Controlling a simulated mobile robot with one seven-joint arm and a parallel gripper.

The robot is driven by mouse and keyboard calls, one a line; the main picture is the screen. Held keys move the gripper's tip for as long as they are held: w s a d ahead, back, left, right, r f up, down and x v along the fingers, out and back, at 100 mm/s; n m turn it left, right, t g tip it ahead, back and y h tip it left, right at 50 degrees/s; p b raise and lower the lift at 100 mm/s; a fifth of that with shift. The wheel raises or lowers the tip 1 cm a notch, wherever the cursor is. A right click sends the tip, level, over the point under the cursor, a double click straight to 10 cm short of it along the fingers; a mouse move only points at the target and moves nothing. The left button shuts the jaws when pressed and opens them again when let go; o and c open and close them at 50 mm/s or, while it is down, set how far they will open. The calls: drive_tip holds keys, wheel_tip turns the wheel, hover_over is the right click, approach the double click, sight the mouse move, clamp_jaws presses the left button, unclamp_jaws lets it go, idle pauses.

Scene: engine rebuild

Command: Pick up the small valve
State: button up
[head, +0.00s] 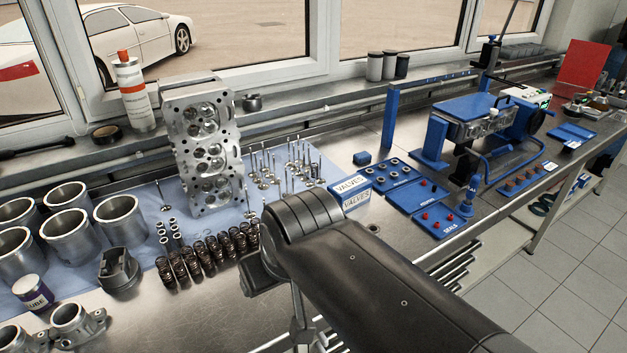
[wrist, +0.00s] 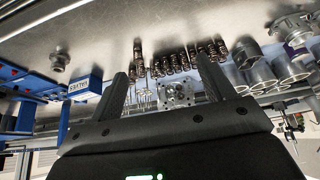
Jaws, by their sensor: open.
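Several silver valves (head: 262,172) stand upright, stems up, on the blue cloth right of the cylinder head in the head view. They differ in size, but I cannot tell which is the small valve. Thin valve stems (wrist: 145,97) also show between my fingers in the wrist view, farther off beyond the springs. My gripper (wrist: 163,68) is open in the wrist view, its two dark fingers wide apart with nothing between them. In the head view my arm hides most of the gripper and part of the bench front.
A row of dark valve springs (head: 205,255) stands in front of the cylinder head (head: 203,145). Cylinder liners (head: 120,220) are at left. A blue and white VALVES box (head: 352,190) and blue trays (head: 417,195) lie right of the valves. Bare metal bench shows near the front.

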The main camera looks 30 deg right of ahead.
idle(0.3)
drive_tip(key=c, duration=0.9)
drive_tip(key=shift+c, duration=0.2)
